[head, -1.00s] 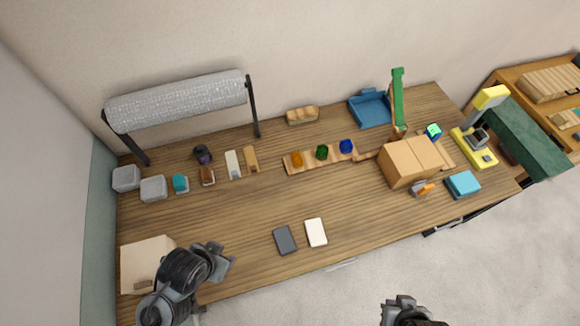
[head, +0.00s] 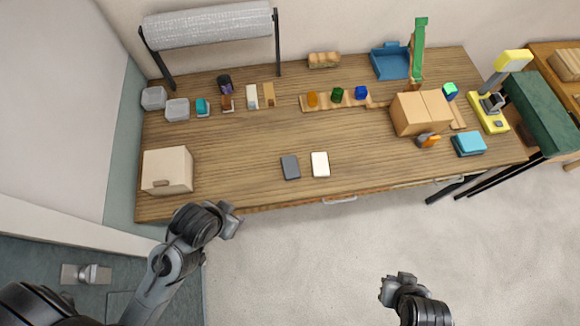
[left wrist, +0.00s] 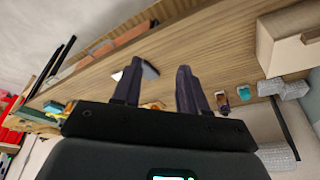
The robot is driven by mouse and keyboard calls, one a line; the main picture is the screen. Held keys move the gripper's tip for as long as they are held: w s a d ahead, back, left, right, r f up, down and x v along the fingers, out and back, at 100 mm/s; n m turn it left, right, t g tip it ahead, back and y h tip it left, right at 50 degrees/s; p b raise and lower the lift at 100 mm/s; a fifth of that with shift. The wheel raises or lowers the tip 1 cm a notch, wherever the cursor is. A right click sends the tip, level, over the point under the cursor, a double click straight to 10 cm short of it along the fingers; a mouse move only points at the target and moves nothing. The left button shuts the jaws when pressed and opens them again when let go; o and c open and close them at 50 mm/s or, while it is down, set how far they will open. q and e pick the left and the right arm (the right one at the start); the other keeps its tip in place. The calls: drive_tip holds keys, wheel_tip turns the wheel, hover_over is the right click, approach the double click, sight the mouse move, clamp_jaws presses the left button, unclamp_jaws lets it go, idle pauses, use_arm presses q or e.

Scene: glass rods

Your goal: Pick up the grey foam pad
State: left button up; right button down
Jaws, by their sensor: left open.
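The grey foam pad (head: 290,167) is a dark grey, flat rectangle lying on the wooden table near its front edge. A white pad (head: 320,164) lies just to its right with a small gap. My left gripper (head: 234,222) is in front of the table's front edge, left of the grey pad and apart from it. In the left wrist view the left gripper (left wrist: 158,88) has its two fingers apart with nothing held; a small pale and dark shape partly behind them may be the pads. My right gripper (head: 393,287) is over the floor; its finger gap is unclear.
A cream box (head: 167,171) stands at the table's left front. A cardboard box (head: 420,112) and a teal block (head: 468,144) stand at the right. Small blocks and a rail (head: 345,102) line the back. The table (head: 230,160) around the pads is clear.

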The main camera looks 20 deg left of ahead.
use_arm(q)
drive_tip(key=shift+o, duration=0.3)
drive_tip(key=shift+s+f, duration=0.1)
drive_tip(key=o, duration=0.9)
drive_tip(key=shift+o, duration=0.2)
